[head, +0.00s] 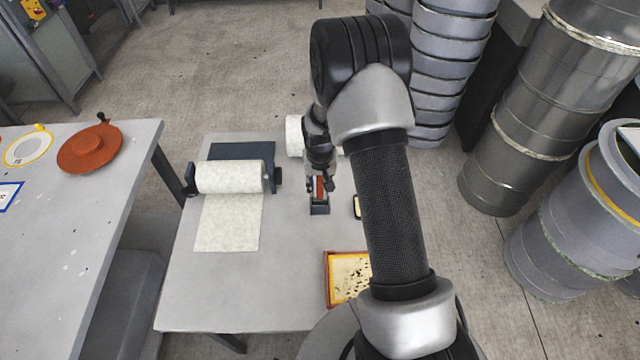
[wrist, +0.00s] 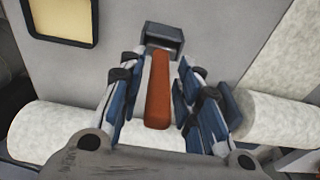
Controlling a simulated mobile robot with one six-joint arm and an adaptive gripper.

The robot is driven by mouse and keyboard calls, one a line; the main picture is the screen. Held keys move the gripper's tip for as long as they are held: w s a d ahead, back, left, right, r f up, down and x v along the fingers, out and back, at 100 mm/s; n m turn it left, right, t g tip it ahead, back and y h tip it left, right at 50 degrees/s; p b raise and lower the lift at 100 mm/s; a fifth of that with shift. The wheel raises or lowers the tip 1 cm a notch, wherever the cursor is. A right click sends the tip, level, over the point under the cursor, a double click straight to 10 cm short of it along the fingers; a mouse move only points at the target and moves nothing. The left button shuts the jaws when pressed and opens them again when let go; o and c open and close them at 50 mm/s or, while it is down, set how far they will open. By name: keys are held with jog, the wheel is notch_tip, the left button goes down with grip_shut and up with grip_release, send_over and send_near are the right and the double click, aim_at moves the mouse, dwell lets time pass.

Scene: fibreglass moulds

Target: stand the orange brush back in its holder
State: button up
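The orange brush (wrist: 158,92) lies lengthwise between the two fingers of my gripper (wrist: 160,75) in the wrist view. Narrow gaps show on both sides of it, so the fingers look open around it. I cannot tell whether the brush's lower end is inside the holder.
A roll of white mat (head: 230,178) on a dark stand is left of the holder. Another white roll (head: 294,135) lies behind. A red-framed yellow tray (head: 348,272) is in front, partly behind my arm. Stacked grey moulds (head: 445,60) stand beyond the table.

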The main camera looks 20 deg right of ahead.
jog(key=shift+o, duration=0.7)
notch_tip(320, 180, up, 12)
jog(key=s, duration=0.1)
jog(key=shift+s+a, duration=0.2)
jog(key=shift+a, duration=0.05)
jog(key=shift+f, duration=0.1)
